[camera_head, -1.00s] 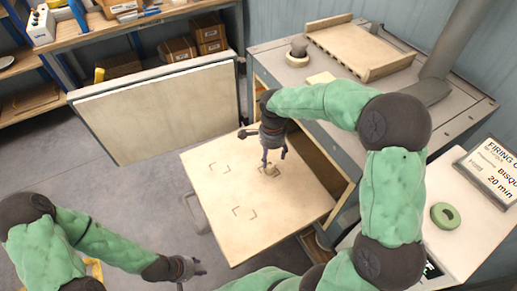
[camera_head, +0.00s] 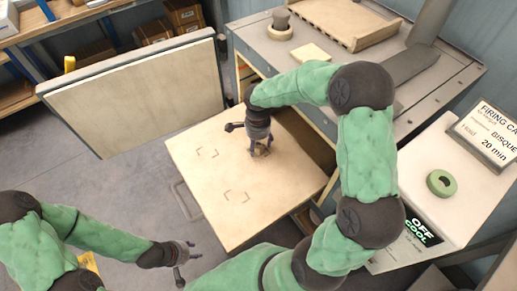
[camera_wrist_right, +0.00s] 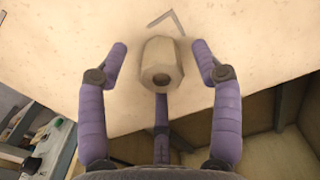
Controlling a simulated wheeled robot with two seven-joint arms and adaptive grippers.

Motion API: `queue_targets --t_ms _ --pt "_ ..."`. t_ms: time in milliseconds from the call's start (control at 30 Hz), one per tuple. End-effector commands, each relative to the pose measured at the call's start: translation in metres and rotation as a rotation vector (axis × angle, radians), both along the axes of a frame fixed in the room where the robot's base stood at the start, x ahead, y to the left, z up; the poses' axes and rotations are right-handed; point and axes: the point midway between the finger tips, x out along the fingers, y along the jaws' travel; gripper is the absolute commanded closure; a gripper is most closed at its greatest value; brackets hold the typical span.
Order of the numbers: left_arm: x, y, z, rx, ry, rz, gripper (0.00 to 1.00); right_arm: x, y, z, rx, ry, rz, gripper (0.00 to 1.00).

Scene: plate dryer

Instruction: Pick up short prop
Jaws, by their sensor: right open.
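The short prop (camera_wrist_right: 162,62), a beige faceted post with a hole in its end, stands on the pale square shelf board. In the right wrist view it sits between the spread fingers of my right gripper (camera_wrist_right: 161,70), with gaps on both sides. In the head view my right gripper (camera_head: 258,150) points down over the prop, which is mostly hidden by the fingers. My right gripper is open. My left gripper (camera_head: 186,262) hangs at the lower left, away from the board; its fingers look apart.
The shelf board (camera_head: 205,190) bears several corner marks and is otherwise clear. The open kiln door (camera_head: 140,95) stands to its left and the kiln (camera_head: 420,100) to its right. A green ring (camera_head: 440,183) lies on the side table. A tray (camera_head: 345,22) lies on the kiln top.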

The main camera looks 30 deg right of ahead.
Motion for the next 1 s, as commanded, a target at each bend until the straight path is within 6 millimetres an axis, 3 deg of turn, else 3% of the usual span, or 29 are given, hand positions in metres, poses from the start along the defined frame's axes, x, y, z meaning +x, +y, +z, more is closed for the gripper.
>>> queue_targets --t_ms 133,400,633,1000 --pt "0.000 0.000 -0.009 0.000 0.000 0.000 0.60 -0.001 0.000 -0.022 0.001 0.001 -0.001 0.34" --pt "0.000 0.000 -0.008 0.000 0.000 0.000 0.60 0.000 0.000 -0.024 0.000 -0.001 0.000 0.34" --pt "0.000 0.000 -0.008 0.000 0.000 0.000 0.60 0.000 0.000 -0.024 0.000 -0.001 0.000 0.97" --pt "0.000 0.000 -0.007 0.000 0.000 0.000 0.60 0.000 0.000 -0.022 0.000 -0.001 0.000 0.97"
